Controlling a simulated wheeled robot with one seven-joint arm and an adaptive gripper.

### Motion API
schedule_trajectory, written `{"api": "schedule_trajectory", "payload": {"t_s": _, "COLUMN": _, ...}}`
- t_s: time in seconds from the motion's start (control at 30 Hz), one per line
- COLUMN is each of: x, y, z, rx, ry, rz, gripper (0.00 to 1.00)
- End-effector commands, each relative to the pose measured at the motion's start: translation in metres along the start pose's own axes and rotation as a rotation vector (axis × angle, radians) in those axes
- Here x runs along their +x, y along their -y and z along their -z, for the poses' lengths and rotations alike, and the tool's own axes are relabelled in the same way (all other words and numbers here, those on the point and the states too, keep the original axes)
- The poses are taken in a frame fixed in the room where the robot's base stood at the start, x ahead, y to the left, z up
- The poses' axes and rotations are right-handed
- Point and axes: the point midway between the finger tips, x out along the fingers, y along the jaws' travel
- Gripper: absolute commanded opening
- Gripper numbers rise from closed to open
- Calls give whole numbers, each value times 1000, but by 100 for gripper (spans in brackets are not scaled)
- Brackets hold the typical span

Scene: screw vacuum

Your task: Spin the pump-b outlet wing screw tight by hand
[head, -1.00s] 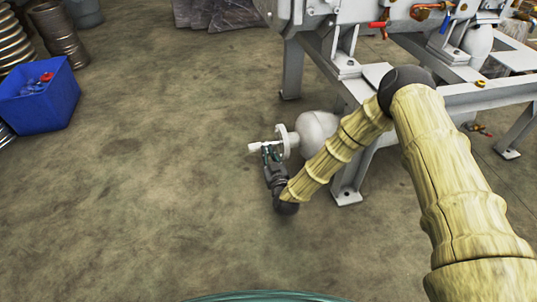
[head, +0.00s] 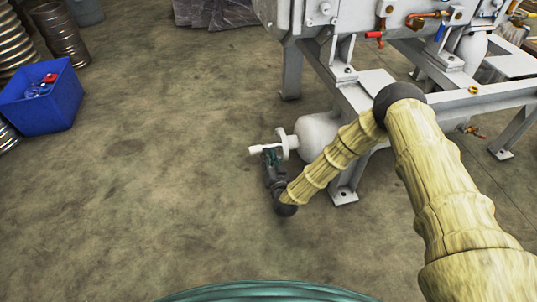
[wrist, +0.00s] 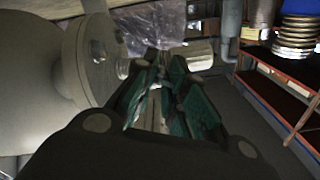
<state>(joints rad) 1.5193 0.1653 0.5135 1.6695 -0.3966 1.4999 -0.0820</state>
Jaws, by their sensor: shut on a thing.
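The pump outlet is a round white body (head: 318,132) ending in a flange (head: 287,141) with a pale pipe stub (head: 257,149) pointing left. It sits low beside the grey frame. My gripper (head: 270,154) is at the stub, just left of the flange. In the wrist view the flange (wrist: 95,60) fills the left side, and the stub (wrist: 197,53) shows beyond my teal fingers (wrist: 158,85). The fingers are close together on something small beside the flange face. It is mostly hidden between them, and appears to be the wing screw.
The grey machine frame (head: 345,165) stands right of the outlet, with its leg close to my forearm. A blue bin (head: 42,105) and metal hose coils (head: 62,40) are at the left. The floor left of the gripper is clear. A rack (wrist: 285,100) shows at right in the wrist view.

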Motion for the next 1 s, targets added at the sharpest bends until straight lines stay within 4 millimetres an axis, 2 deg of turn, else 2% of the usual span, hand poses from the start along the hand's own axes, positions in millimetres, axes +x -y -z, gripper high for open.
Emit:
{"api": "schedule_trajectory", "payload": {"t_s": 0.2, "x": 0, "y": 0, "z": 2, "rx": 67, "ry": -3, "rz": 0, "gripper": 0}}
{"api": "schedule_trajectory", "payload": {"t_s": 0.7, "x": 1, "y": -1, "z": 2, "rx": 84, "ry": -4, "rz": -1, "gripper": 0}}
{"api": "schedule_trajectory", "payload": {"t_s": 0.73, "x": 1, "y": -1, "z": 2, "rx": 84, "ry": -4, "rz": -1, "gripper": 17}}
{"api": "schedule_trajectory", "payload": {"t_s": 0.9, "x": 1, "y": 0, "z": 2, "rx": 84, "ry": -4, "rz": 0, "gripper": 48}}
{"api": "schedule_trajectory", "payload": {"t_s": 0.93, "x": 1, "y": 0, "z": 2, "rx": 84, "ry": -4, "rz": 0, "gripper": 52}}
{"api": "schedule_trajectory", "payload": {"t_s": 1.0, "x": 1, "y": 0, "z": 2, "rx": 84, "ry": -4, "rz": 0, "gripper": 52}}
